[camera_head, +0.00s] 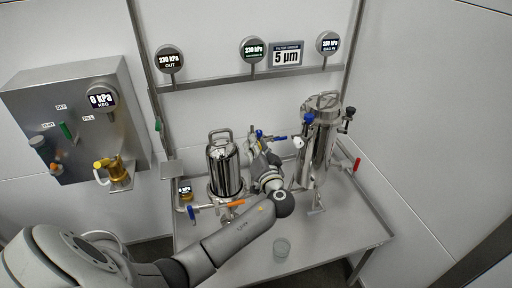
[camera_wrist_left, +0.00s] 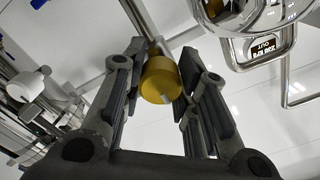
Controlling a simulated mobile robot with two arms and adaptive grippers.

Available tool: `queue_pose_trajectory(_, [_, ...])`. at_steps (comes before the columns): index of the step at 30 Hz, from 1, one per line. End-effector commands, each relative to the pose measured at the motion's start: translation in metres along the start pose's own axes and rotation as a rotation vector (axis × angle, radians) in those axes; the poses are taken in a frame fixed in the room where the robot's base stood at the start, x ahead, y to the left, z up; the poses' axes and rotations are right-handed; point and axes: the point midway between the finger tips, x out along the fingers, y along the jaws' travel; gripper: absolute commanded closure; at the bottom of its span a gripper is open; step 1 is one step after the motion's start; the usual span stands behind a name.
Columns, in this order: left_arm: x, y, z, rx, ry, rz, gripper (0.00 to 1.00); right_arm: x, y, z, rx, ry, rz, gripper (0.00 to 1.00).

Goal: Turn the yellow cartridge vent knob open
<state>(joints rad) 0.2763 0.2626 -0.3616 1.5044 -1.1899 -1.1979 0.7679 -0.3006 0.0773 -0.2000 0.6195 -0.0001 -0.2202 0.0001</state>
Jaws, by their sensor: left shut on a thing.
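The yellow vent knob (camera_wrist_left: 161,82) shows in the left wrist view as a short, round cap on a metal stem, with a small pale mark on its face. My left gripper (camera_wrist_left: 164,76) has its two dark fingers on either side of the knob and is shut on it. In the head view, my left gripper (camera_head: 251,134) is beyond my bent arm, between two steel housings. The knob cannot be made out there. My right gripper is in neither view.
A domed steel housing (camera_head: 225,168) stands left of my wrist, and a taller one (camera_head: 318,145) stands right of it. A control panel (camera_head: 70,115) is at left.

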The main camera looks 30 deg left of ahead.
Motion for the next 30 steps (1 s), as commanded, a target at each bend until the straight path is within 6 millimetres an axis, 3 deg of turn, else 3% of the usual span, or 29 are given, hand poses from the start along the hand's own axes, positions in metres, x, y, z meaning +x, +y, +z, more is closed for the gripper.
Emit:
queue_pose_trajectory(11, [0.000, 0.001, 0.000, 0.200, 0.001, 0.000, 0.96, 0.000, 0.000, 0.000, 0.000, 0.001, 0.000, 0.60])
queue_pose_trajectory(30, [0.000, 0.000, -0.002, 0.806, 0.002, -0.001, 0.96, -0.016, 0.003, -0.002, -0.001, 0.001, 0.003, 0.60])
